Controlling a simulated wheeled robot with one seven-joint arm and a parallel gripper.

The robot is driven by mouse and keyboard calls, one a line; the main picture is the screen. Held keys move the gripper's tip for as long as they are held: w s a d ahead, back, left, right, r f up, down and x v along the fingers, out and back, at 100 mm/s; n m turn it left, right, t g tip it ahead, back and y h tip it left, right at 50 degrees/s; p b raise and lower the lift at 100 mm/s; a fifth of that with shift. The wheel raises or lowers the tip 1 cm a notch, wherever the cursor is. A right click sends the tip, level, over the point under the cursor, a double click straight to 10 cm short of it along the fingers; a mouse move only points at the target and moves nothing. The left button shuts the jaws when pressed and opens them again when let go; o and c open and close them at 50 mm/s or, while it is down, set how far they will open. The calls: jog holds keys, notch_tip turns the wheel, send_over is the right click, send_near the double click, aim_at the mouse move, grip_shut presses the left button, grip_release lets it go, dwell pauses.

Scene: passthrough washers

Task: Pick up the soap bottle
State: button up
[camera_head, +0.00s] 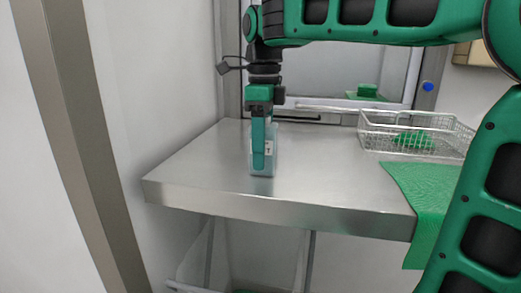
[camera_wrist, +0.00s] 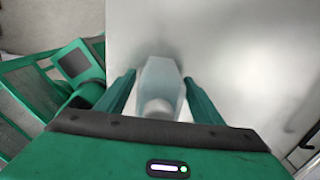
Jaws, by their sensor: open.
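The soap bottle (camera_head: 269,168) is clear and pale blue with a white label, and stands on the steel table near its front edge. In the wrist view the bottle (camera_wrist: 160,82) lies between the two fingers, its light cap toward my gripper. My gripper (camera_head: 263,160) points down over the bottle in the head view, its green fingers hiding part of it. In the wrist view my gripper (camera_wrist: 158,80) is open, with a finger on each side of the bottle and a visible gap at each side.
The steel table (camera_head: 200,178) is clear around the bottle. A wire basket (camera_head: 375,137) with a green item (camera_head: 414,140) stands at the right. A green cloth (camera_head: 430,190) hangs over the right front edge. A wall is close at the left, and a window hatch is behind.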

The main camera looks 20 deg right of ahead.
grip_shut()
dwell(0.3)
jog(key=shift+d+r, duration=0.1)
jog(key=shift+r, duration=1.45)
jog(key=s+a+r, duration=0.6)
jog(key=a+r, duration=0.2)
jog(key=a, duration=0.2)
